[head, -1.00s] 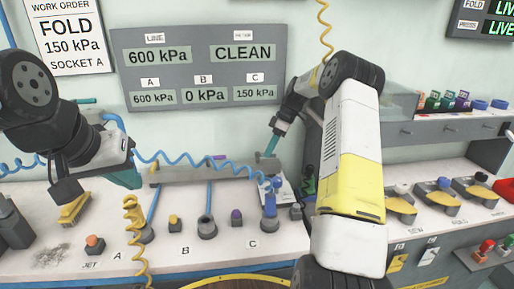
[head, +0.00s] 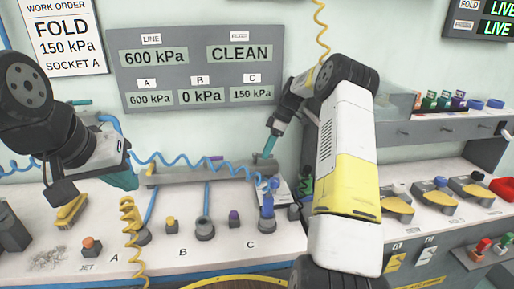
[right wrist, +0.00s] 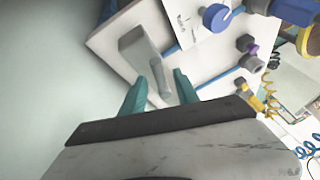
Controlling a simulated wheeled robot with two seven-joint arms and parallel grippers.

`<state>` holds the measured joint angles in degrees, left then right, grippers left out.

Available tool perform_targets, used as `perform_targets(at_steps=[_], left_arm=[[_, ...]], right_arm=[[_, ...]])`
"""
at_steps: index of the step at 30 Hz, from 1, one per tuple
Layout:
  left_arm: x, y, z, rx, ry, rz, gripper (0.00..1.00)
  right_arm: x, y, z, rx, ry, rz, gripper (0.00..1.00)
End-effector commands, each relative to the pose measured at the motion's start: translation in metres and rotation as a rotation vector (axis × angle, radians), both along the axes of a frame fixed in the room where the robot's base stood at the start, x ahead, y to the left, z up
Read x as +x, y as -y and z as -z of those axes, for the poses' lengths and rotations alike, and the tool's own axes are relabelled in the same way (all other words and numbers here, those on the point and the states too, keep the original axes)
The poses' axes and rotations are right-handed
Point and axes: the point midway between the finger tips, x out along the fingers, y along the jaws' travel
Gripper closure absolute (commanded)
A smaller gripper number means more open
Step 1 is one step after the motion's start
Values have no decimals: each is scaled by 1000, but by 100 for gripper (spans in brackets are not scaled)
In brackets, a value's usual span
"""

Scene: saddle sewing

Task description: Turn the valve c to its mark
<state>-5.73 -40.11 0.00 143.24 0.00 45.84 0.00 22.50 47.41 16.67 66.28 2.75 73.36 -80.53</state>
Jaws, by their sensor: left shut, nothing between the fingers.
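A grey block with a grey lever stands at the right end of the long grey manifold (head: 180,178), behind station C. It shows in the right wrist view as a lever (right wrist: 143,58); I cannot tell whether it is valve C. My right gripper (head: 270,146) points down at it. In the right wrist view its teal fingers (right wrist: 160,84) are apart, with the lever's near end between them; contact is unclear. A blue knob (right wrist: 215,17) lies beyond. The C readout (head: 252,93) shows 150 kPa. My left gripper (head: 124,181) is shut and empty above the bench's left side.
A blue upright fitting (head: 267,205) stands at C. Blue and yellow coiled hoses (head: 130,225) cross the bench. A yellow brush (head: 71,210) lies at the left. A shelf (head: 440,130) and yellow-topped stations (head: 440,199) stand at the right.

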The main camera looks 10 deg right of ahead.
Motion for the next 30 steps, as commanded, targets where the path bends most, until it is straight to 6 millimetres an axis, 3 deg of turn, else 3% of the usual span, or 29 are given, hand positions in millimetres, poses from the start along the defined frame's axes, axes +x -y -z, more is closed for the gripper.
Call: perform_targets(at_steps=[5, 12, 20, 30], left_arm=[[0, 0, 0, 0, 0, 0, 100], [0, 0, 0, 0, 0, 0, 100], [0, 0, 0, 0, 0, 0, 100], [0, 0, 0, 0, 0, 0, 100]], right_arm=[[0, 0, -5, 0, 1, -1, 63], [0, 0, -39, -1, 3, 0, 63], [-40, -12, -40, -1, -1, -1, 63], [-110, -35, -46, -1, -1, 1, 63]])
